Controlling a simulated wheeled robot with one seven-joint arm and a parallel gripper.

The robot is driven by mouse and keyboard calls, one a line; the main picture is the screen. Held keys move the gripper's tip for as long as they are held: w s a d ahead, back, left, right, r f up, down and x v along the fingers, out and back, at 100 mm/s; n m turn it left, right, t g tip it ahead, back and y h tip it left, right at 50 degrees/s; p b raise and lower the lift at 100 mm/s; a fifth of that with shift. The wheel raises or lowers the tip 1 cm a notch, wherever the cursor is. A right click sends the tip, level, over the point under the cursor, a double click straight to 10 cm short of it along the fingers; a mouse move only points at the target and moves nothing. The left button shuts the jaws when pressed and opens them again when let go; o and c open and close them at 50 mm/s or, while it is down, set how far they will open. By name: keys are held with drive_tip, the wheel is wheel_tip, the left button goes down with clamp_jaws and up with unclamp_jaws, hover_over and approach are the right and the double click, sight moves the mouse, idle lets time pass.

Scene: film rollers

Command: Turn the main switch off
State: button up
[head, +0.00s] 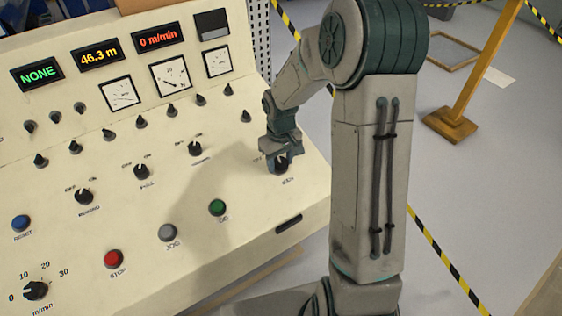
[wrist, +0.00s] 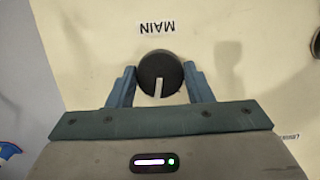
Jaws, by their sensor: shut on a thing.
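The main switch is a round black knob with a white pointer line, on the cream sloping panel. In the wrist view the main switch (wrist: 160,72) sits between my fingers, with the inverted label MAIN (wrist: 157,27) above it. Its white line points down in that view, away from the label. In the head view the main switch (head: 281,168) is at the panel's right side, partly covered by my gripper (head: 279,160). My gripper (wrist: 159,82) is shut on the knob, one blue finger on each side. The switch's position marks are mostly hidden.
The panel (head: 130,205) has other black knobs, such as one to the left (head: 195,149). A green button (head: 217,207), a grey button (head: 167,232) and a red stop button (head: 114,259) lie nearer the front. Displays and gauges are along the back.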

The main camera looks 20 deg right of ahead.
drive_tip(key=n, duration=0.4)
drive_tip(key=shift+h+b, duration=0.4)
drive_tip(key=n+t, duration=0.1)
drive_tip(key=n, duration=0.4)
drive_tip(key=shift+h, duration=0.3)
drive_tip(key=o, duration=1)
drive_tip(key=shift+r, duration=0.15)
wheel_tip(320, 180, up, 13)
drive_tip(key=s+a, duration=0.1)
drive_tip(key=shift+s+a+r, duration=0.2)
drive_tip(key=shift+s+a, duration=0.2)
